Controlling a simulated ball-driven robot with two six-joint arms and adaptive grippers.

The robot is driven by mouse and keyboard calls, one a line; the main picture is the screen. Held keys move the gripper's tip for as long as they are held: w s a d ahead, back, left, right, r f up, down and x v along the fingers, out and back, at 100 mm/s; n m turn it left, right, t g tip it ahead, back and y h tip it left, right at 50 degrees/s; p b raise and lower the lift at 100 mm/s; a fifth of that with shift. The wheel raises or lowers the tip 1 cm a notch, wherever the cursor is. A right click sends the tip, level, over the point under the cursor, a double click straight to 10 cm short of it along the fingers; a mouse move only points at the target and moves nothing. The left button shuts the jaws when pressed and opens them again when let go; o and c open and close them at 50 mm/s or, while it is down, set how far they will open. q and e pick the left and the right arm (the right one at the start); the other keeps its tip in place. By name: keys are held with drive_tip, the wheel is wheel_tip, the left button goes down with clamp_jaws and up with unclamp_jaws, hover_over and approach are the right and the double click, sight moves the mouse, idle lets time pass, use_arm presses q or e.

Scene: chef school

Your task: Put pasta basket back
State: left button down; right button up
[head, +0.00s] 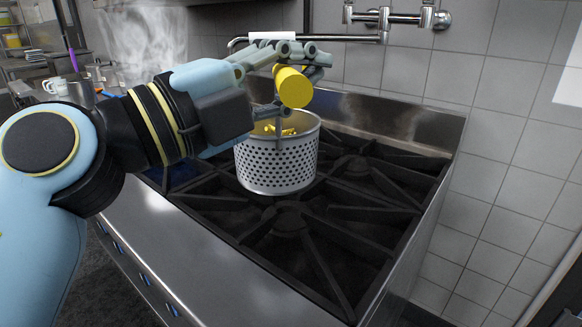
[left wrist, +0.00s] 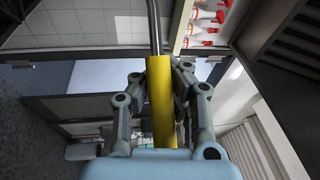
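The pasta basket (head: 277,165) is a perforated metal basket with yellow pieces, probably pasta, inside. It is upright over the black stove grates; I cannot tell whether it touches them. Its yellow handle (head: 292,87) is above its rim. My left gripper (head: 291,66) has its fingers around this handle. In the left wrist view the yellow handle (left wrist: 161,100) lies between the fingers (left wrist: 163,88), close against both, with a metal rod running on from it. My right gripper is not in view.
The stove (head: 290,217) has bare grates in front and to the right of the basket. A metal wall faucet (head: 385,17) reaches over the back of the stove. Steam (head: 145,40) rises at the back left, near a white mug (head: 55,87). A tiled wall stands behind.

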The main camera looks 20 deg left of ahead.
sight(280, 137)
use_arm(q)
drive_tip(key=w+a+f+b, duration=0.1)
drive_tip(key=w+f, duration=0.2)
drive_tip(key=w+a+f+b, duration=0.2)
drive_tip(key=w+f, duration=0.1)
drive_tip(key=f, duration=0.1)
drive_tip(key=w+a+f+b, duration=0.1)
drive_tip(key=w+f+b, duration=0.1)
drive_tip(key=w+f, duration=0.1)
drive_tip(key=shift+w+a+f, duration=0.3)
drive_tip(key=shift+w, duration=0.25)
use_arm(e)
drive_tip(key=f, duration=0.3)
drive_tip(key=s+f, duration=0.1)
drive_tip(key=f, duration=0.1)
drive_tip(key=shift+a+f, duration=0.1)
use_arm(q)
drive_tip(key=shift+f, duration=0.15)
drive_tip(key=c, duration=1.4)
unclamp_jaws()
drive_tip(key=shift+c, duration=0.2)
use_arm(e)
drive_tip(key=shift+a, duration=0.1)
